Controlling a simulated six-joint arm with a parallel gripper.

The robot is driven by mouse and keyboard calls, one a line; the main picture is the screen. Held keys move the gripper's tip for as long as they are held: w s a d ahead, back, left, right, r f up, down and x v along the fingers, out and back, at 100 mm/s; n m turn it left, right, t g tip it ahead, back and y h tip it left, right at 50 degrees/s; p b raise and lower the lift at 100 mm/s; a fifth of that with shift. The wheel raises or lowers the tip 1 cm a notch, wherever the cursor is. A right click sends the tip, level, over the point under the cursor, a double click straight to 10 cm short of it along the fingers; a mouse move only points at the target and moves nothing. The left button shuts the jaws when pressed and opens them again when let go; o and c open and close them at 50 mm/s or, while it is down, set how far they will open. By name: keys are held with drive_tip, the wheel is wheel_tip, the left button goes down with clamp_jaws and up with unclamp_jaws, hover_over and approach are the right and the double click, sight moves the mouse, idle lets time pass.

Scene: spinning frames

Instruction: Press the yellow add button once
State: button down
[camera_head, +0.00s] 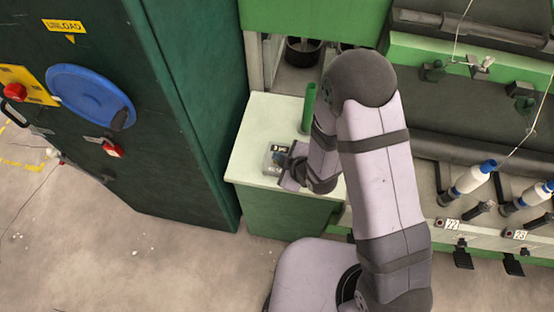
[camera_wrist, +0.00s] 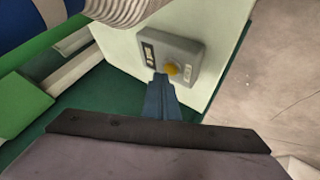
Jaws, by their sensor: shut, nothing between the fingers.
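In the wrist view a grey control box (camera_wrist: 178,58) sits on the pale top of a green cabinet. The round yellow button (camera_wrist: 171,69) is on the box, near its lower edge in this view. My gripper (camera_wrist: 160,78) is shut and empty, with its tips over the box just left of the yellow button. I cannot tell whether the tips touch the box. In the head view the box (camera_head: 273,156) is on the cabinet top, with my gripper (camera_head: 284,161) at its right side. The yellow button is not clear there.
The pale cabinet top (camera_head: 252,140) has free room around the box. A green upright cylinder (camera_head: 309,105) stands behind it. A dark green machine cabinet (camera_head: 150,120) rises at left. The spinning frame with bobbins (camera_head: 472,177) is at right.

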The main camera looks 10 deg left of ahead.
drive_tip(key=shift+f+b, duration=0.45)
idle(0.6)
drive_tip(key=shift+r, duration=0.15)
drive_tip(key=shift+r+p, duration=0.65)
drive_tip(key=shift+r, duration=0.05)
wheel_tip(320, 180, up, 5)
drive_tip(key=p, duration=0.4)
idle(0.4)
idle(0.8)
